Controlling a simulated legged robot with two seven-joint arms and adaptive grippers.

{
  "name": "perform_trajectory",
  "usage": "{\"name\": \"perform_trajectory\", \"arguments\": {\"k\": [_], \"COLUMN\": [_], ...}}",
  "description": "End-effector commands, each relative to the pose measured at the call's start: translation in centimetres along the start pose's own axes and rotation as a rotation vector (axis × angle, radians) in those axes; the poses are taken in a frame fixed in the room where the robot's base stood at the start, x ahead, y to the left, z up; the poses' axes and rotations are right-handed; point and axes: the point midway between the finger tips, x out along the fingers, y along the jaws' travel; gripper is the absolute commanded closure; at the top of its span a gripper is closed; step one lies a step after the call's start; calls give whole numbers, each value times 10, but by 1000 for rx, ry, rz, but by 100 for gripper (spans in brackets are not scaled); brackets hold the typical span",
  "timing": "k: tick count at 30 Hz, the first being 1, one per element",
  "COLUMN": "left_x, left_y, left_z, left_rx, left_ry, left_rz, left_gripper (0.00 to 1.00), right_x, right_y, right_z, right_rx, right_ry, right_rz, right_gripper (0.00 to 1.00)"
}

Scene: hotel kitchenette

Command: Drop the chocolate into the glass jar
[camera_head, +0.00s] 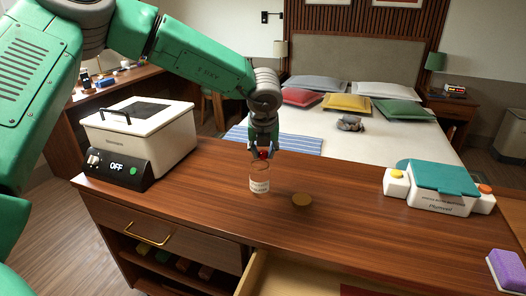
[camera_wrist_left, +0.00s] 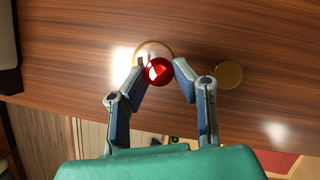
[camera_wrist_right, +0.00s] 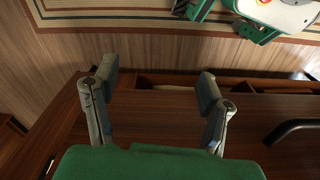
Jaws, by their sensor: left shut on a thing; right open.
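The chocolate (camera_head: 262,154) is a shiny red ball held between the fingertips of my left gripper (camera_head: 265,150). It shows clearly in the left wrist view (camera_wrist_left: 158,72). The glass jar (camera_head: 260,184) stands upright and open on the wooden counter, with a printed label. The chocolate is right at or just above the jar's mouth; I cannot tell whether it is inside the rim. The jar's round rim (camera_wrist_left: 150,45) shows partly behind the chocolate in the left wrist view. My right gripper (camera_wrist_right: 158,88) is open and empty, in front of the counter's drawers.
A round brown lid (camera_head: 302,200) lies right of the jar on the counter (camera_head: 220,215). A white appliance (camera_head: 140,135) stands left, and a white and teal box (camera_head: 435,190) right. A purple sponge-like block (camera_head: 507,270) lies at the right edge. A drawer (camera_head: 255,275) is open below.

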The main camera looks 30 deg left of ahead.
Motion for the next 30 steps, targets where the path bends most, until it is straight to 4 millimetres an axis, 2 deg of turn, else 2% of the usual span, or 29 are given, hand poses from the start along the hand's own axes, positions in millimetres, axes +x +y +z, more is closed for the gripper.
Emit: {"name": "perform_trajectory", "arguments": {"k": [3, 4, 5, 6, 17, 20, 30], "left_x": [1, 1, 1, 1, -5, -18, -86], "left_y": [1, 1, 1, 1, -2, -1, 4], "left_z": [0, 0, 0, 0, 0, 1, 3], "left_rx": [-1, -1, -1, -1, -1, -2, -3], "left_ry": [1, 1, 1, 1, -1, -2, 0], "left_rz": [0, 0, 0, 0, 1, 0, -4], "left_gripper": [92, 66, 56, 53, 53, 53, 53], "right_x": [0, 0, 0, 0, 0, 0, -1], "right_y": [0, 0, 0, 0, 1, 1, 0], "right_z": [0, 0, 0, 0, 3, 3, 2], "right_rx": [0, 0, 0, 0, 0, 0, 0], "right_ry": [0, 0, 0, 0, 2, 2, 3], "right_rz": [0, 0, 0, 0, -2, -2, 0], "right_gripper": [33, 33, 33, 33, 33, 33, 33]}}
